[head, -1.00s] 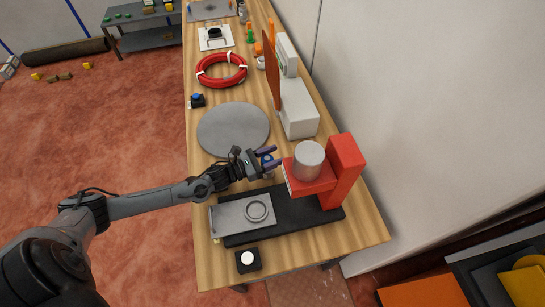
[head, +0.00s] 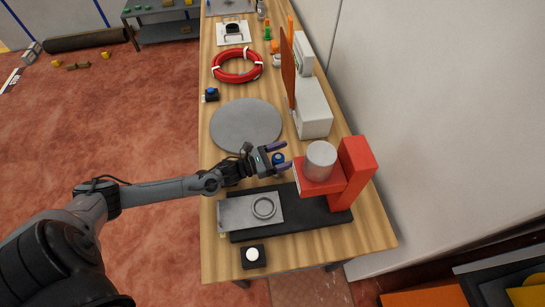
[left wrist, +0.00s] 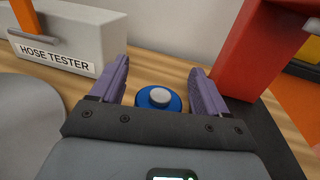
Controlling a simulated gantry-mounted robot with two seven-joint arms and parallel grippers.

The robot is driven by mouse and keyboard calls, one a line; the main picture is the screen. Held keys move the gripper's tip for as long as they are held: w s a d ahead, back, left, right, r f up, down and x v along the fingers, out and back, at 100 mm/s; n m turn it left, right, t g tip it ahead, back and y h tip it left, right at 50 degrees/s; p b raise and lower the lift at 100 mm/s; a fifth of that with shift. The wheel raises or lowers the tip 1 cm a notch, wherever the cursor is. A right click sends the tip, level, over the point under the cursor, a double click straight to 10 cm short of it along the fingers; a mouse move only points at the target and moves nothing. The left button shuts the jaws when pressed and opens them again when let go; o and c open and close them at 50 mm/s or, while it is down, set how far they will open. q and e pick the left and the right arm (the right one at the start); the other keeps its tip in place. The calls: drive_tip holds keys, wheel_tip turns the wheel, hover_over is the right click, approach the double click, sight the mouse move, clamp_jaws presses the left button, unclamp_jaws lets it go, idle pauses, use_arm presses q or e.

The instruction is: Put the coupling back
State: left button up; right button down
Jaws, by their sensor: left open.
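A small blue round part with a grey top, which looks like the coupling (head: 278,158), stands on the wooden table between the round grey disc and the red press. It also shows in the left wrist view (left wrist: 158,99), upright between the two purple fingers. My left gripper (head: 283,157) is open around it, with a gap on both sides in the wrist view. Its lower part is partly hidden by the gripper body. My right gripper is not in view.
The red press (head: 357,165) with a grey cylinder (head: 320,160) stands just right of the gripper. A grey plate with a ring (head: 235,213) lies in front. The white hose tester (head: 313,110) is behind. The grey disc (head: 246,125) lies flat at left.

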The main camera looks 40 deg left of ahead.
use_arm(q)
drive_tip(key=shift+s+a, duration=0.15)
drive_tip(key=shift+s, duration=0.15)
drive_tip(key=v, duration=1.1)
drive_tip(key=shift+s+p, duration=0.15)
drive_tip(key=shift+p, duration=0.2)
drive_tip(key=shift+a+r, duration=0.1)
drive_tip(key=shift+r, duration=0.05)
